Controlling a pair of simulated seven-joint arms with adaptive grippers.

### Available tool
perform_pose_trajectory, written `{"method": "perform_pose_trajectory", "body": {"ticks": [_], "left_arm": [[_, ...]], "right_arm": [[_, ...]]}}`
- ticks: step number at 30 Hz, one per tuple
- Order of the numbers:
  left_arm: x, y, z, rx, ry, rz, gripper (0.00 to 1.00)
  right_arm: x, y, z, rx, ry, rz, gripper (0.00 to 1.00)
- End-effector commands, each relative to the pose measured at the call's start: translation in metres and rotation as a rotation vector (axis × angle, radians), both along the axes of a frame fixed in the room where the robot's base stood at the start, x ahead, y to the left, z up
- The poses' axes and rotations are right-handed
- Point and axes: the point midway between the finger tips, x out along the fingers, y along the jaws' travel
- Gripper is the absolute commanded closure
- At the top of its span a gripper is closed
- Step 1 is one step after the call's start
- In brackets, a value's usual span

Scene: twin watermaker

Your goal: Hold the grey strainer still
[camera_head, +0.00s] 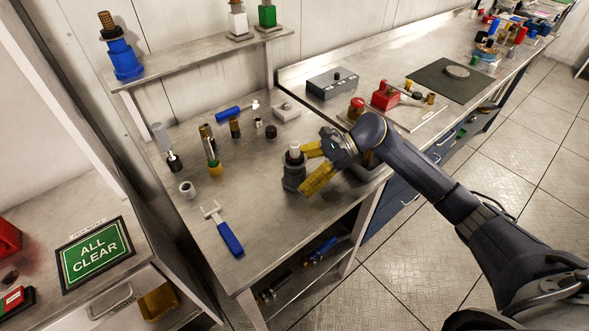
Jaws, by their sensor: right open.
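A dark grey, upright cylindrical body (292,184) with a white top stands on the steel workbench (255,215); it looks like the grey strainer. My right gripper (304,172) reaches in from the right, with its yellow fingers spread apart. The fingertips are close to the right side of the grey body, one near its top and one lower. I cannot tell whether they touch it. My left gripper is not in view.
A blue-handled tool (228,236) lies at the bench's front left. Several small fittings stand behind, including a brass-and-yellow one (213,160). A grey box (332,84) and a red block (385,96) are at the back right.

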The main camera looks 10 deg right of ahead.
Motion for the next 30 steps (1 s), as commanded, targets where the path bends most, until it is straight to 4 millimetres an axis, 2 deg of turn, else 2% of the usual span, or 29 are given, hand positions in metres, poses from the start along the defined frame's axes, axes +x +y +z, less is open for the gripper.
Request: {"method": "perform_pose_trajectory", "body": {"ticks": [2,20,21,30], "left_arm": [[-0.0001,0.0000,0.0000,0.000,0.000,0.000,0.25],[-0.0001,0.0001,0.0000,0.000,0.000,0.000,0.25],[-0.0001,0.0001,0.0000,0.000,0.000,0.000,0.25],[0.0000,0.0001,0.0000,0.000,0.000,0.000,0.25]], "right_arm": [[0.0000,0.0000,0.0001,0.000,0.000,0.000,0.06],[-0.0002,0.0001,0.0000,0.000,0.000,0.001,0.75],[-0.0002,0.0001,0.0000,0.000,0.000,0.001,0.53],[-0.0002,0.0001,-0.0002,0.000,0.000,0.001,0.88]]}}
